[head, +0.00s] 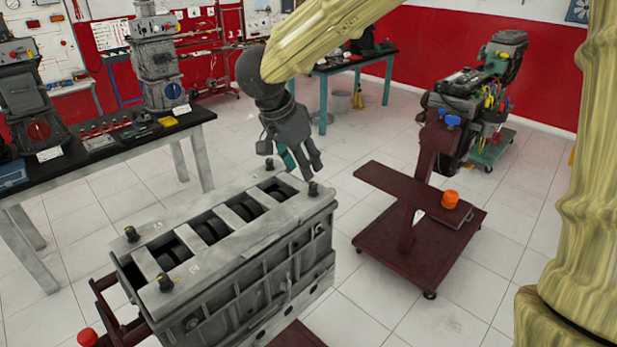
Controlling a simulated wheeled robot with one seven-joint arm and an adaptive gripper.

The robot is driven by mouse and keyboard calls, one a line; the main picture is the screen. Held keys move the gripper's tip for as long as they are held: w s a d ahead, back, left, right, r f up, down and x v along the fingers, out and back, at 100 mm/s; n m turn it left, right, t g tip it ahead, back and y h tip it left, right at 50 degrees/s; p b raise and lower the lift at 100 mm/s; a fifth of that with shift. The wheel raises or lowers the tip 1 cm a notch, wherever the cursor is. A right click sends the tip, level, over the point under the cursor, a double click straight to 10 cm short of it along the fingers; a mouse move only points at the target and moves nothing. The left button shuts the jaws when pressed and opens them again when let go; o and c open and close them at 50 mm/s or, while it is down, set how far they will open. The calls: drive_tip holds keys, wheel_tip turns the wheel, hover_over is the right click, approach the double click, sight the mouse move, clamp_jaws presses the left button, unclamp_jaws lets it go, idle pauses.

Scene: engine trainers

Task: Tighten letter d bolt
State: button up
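The grey engine block (250,275) stands in front of me with dark bolts upright on its top corners. One bolt (313,188) is at the far right corner, another (269,163) at the far left corner. Two more, a near left bolt (131,234) and a near front bolt (165,282), stand at the near end. Small letter labels sit near the bolts; I cannot read which is d. My gripper (295,164) hangs above the block's far end, fingers down, apart from the far right bolt. Nothing is clearly held; its finger gap is unclear at this angle.
A dark red wheeled stand (400,255) with an orange knob (450,199) is to the right. A black-topped workbench (115,145) with equipment is at the left. Another engine trainer (475,105) stands at the back right. Tiled floor is clear between them.

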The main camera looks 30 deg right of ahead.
sight(312, 185)
drive_tip(key=p+x, duration=0.1)
drive_tip(key=x, duration=0.5)
drive_tip(key=shift+d+f, duration=0.15)
drive_tip(key=shift+f, duration=0.2)
clamp_jaws()
